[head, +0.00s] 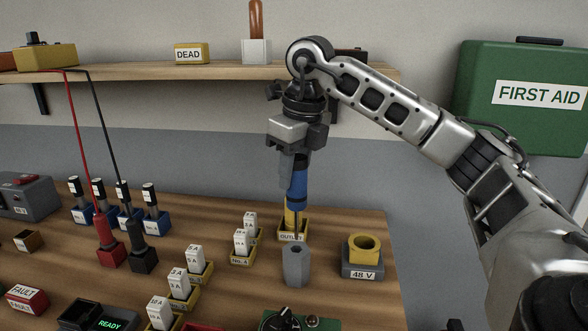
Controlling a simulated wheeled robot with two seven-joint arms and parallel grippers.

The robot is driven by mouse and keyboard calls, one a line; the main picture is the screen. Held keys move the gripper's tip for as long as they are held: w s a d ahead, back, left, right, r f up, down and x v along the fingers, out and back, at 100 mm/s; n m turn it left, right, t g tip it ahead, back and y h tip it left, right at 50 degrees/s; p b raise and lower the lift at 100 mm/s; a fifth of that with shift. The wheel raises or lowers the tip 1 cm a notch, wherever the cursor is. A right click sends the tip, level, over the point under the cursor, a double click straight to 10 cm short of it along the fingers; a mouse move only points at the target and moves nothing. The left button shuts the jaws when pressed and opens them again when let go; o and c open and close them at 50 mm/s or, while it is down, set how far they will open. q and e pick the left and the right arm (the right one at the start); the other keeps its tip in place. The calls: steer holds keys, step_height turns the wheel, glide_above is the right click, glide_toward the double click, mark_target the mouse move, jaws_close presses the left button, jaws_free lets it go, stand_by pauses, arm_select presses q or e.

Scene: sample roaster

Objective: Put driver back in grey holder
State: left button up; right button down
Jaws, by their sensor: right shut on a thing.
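My right gripper (292,160) points down above the right part of the bench. It is shut on the driver (297,188), which has a blue handle and a thin dark shaft pointing down. The driver hangs upright. The grey holder (296,265) is a small hexagonal post with a dark hole in its top, standing on the bench below the driver. The shaft tip looks close above the hole; whether it has entered cannot be told. My left gripper is not in view.
Behind the driver stands a yellow "OUTLET" holder (283,236). A yellow ring on a grey "48 V" base (362,257) stands to the right. Rows of white labelled blocks (196,262) stand to the left. A shelf (200,73) runs behind, with a green first aid box (520,120) at right.

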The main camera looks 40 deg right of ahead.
mark_target(294, 207)
steer(key=shift+f, duration=0.15)
steer(key=shift+f+b, duration=1.75)
steer(key=shift+f, duration=0.55)
steer(key=shift+f+b, duration=0.85)
steer(key=shift+f, duration=0.55)
steer(key=shift+f+b, duration=1)
steer(key=shift+f, duration=0.35)
steer(key=c, duration=0.9)
jaws_free()
steer(key=shift+c, duration=0.2)
